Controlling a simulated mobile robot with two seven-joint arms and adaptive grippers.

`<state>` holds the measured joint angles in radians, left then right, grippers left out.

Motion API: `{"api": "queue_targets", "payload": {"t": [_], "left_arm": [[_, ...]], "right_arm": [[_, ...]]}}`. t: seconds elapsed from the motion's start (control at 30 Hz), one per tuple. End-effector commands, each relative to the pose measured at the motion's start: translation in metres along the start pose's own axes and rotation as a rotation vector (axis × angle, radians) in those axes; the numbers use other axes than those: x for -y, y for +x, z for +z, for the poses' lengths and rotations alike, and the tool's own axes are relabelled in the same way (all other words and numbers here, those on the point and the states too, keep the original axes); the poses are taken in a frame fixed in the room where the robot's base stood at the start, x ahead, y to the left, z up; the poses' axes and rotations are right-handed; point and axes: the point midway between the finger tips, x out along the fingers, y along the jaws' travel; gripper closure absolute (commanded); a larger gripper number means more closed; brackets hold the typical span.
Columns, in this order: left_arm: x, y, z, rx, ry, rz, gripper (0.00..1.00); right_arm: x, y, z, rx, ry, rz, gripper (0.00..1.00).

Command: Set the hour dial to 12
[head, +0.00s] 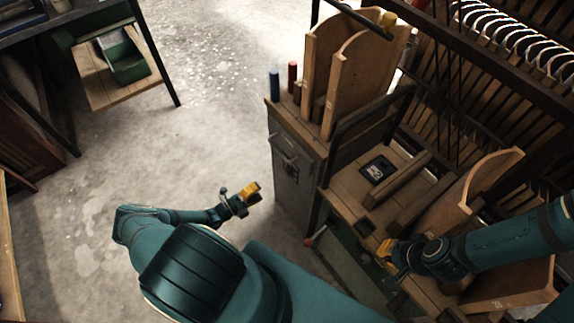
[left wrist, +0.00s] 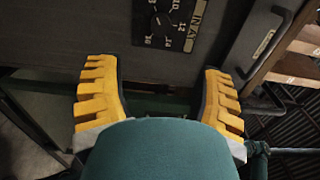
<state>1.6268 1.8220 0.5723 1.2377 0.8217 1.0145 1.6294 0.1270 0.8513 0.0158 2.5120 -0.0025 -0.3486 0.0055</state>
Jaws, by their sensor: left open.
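The hour dial (left wrist: 163,22) shows at the top of the left wrist view, a dark plate with a small round knob and pale numbers, 10, 12 and 14 among them. The plate's upper part is cut off, and I cannot tell where the knob points. My left gripper (left wrist: 158,78) is open and empty, its yellow fingers on either side below the dial and apart from the knob. In the head view my left gripper (head: 250,194) is left of the grey cabinet. I cannot make out the hour dial there. My right gripper (head: 388,250) is over the wooden bench; its opening is unclear.
The grey cabinet (head: 293,180) has a handle on its front. Blue and red cylinders (head: 274,82) stand on top, beside tall wooden boards (head: 345,60). A dark square plate (head: 378,170) lies on the bench. Hangers line the upper right.

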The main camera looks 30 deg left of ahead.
Motion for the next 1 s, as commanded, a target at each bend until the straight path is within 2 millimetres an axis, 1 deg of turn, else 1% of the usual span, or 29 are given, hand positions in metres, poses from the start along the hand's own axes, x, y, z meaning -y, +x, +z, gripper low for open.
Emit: {"api": "queue_targets", "payload": {"t": [0.07,0.13,0.27,0.7,0.83,1.0], "left_arm": [[-0.001,-0.002,0.002,0.016,-0.013,-0.006,0.32],[-0.001,0.000,0.003,0.019,-0.016,-0.008,0.32],[-0.001,0.015,0.003,0.017,-0.015,-0.008,0.32],[-0.001,0.099,0.004,0.015,-0.012,-0.007,0.32],[-0.001,0.118,0.004,0.015,-0.012,-0.006,0.32],[0.000,0.131,0.005,0.016,-0.011,-0.005,0.32]], "right_arm": [[0.000,0.000,0.000,0.000,0.001,0.000,1.00],[0.000,0.000,0.000,0.000,0.001,0.000,1.00],[-0.001,0.000,0.000,0.000,0.001,0.000,1.00],[-0.002,0.005,-0.001,-0.002,0.000,0.000,1.00],[-0.003,0.007,-0.001,-0.003,0.000,0.000,1.00],[-0.003,0.008,-0.001,-0.004,0.000,0.000,1.00]]}}
